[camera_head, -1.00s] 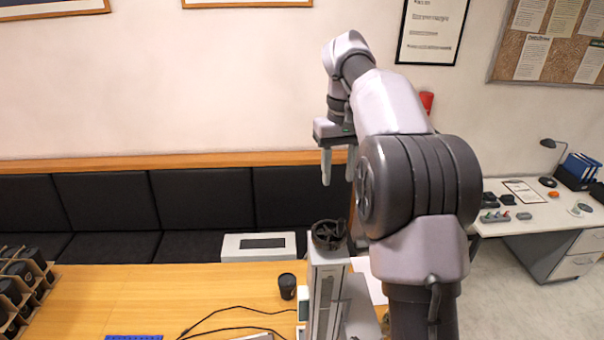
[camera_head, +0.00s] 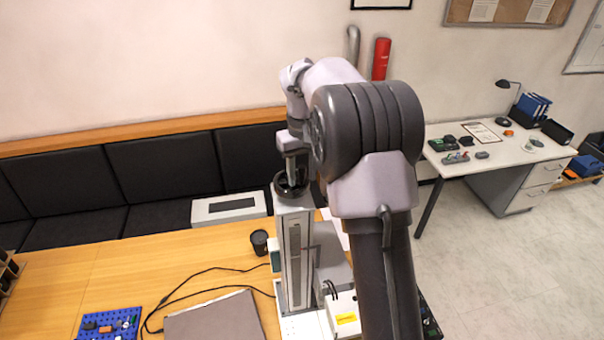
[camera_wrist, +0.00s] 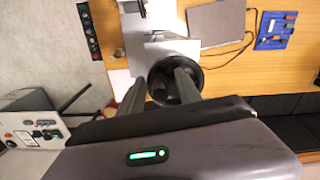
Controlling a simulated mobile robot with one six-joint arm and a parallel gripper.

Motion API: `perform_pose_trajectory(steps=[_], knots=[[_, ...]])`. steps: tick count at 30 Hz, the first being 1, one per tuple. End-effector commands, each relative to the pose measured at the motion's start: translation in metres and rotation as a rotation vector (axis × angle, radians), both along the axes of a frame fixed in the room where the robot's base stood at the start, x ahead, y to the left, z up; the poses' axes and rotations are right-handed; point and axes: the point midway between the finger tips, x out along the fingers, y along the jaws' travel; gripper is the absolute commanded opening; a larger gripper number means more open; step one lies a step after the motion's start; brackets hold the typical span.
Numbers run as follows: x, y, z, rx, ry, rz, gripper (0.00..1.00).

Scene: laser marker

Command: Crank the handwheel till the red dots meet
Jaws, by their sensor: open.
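The dark round handwheel (camera_head: 277,203) sits on top of the tall grey column (camera_head: 296,255) of the laser marker. In the wrist view the handwheel (camera_wrist: 172,98) shows as a dark ring with a hollow middle, partly hidden behind my fingers. My gripper (camera_head: 291,174) points down at the wheel, with its fingers at or just above the rim. In the wrist view my gripper (camera_wrist: 160,76) is open, one finger over the wheel and the other to its left. I cannot tell whether they touch it. No red dots can be made out.
A black cup (camera_head: 260,242), a grey laptop-like slab (camera_head: 215,318), cables and a blue pegboard (camera_head: 108,325) lie on the wooden table (camera_head: 150,262). A white box (camera_head: 229,208) stands behind. A white desk (camera_head: 500,152) stands to the right.

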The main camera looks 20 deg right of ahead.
Motion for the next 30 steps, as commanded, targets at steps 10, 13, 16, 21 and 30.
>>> perform_pose_trajectory(steps=[10,13,16,21,30], knots=[[0.0000,0.0001,-0.0006,0.000,0.000,0.000,0.21],[0.0001,0.0001,-0.0006,0.000,0.000,0.000,0.01],[0.0001,0.0001,-0.0005,0.000,0.000,0.000,0.00],[0.0001,0.0003,-0.0004,0.000,0.000,-0.001,0.00],[0.0000,0.0005,-0.0002,0.000,-0.001,-0.010,0.00]])
